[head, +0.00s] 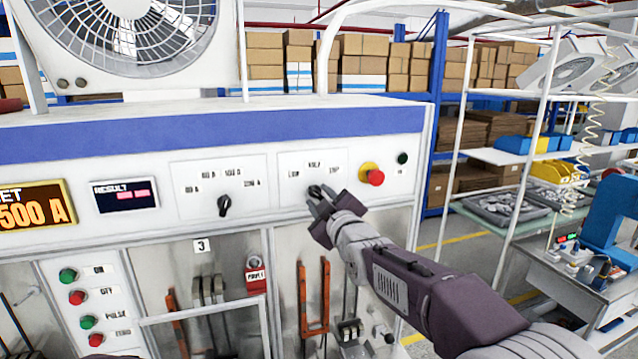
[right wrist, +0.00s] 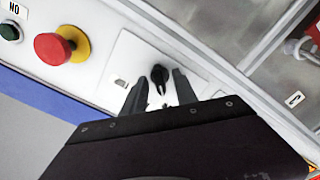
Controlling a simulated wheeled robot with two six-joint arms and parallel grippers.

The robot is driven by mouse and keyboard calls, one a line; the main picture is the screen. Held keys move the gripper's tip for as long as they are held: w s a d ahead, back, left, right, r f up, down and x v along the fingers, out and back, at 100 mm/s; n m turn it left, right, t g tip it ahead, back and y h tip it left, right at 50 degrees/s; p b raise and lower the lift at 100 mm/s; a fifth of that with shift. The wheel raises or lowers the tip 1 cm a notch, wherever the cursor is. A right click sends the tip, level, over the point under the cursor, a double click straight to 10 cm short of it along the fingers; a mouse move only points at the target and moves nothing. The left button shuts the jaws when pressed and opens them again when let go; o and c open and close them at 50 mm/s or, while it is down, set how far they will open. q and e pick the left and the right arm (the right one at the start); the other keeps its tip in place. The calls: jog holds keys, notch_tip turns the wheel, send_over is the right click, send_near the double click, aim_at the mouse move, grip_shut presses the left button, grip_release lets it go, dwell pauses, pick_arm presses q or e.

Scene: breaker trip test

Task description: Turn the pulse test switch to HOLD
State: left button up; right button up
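The three-position rotary switch (head: 315,191) with a black knob sits on a white plate right of centre on the sloped test panel. Three small labels stand above it, too blurred to read surely; I take it as the pulse test switch. My right gripper (head: 322,204) is at this knob. In the right wrist view the black knob (right wrist: 159,75) lies between the two fingers of my right gripper (right wrist: 158,84), with visible gaps on both sides. The fingers are open around it, and contact cannot be seen.
A red emergency button (head: 375,177) on a yellow collar is just right of the switch, with a dark green button (head: 402,158) beyond. Another black selector (head: 224,205) is to the left. Red and green buttons (head: 77,297) and lever switches (head: 212,290) are below.

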jog(key=shift+w+a+r, duration=0.2)
jog(key=shift+r, duration=0.1)
jog(key=shift+s, duration=0.2)
jog(key=shift+w+f, duration=0.15)
jog(key=shift+w, duration=0.15)
jog(key=shift+c, duration=0.6)
jog(key=shift+w, duration=0.15)
grip_shut()
pick_arm(q)
jog(key=shift+s+r, duration=0.25)
jog(key=shift+r, duration=0.35)
jog(key=shift+f, duration=0.1)
pick_arm(e)
jog(key=shift+f, duration=0.1)
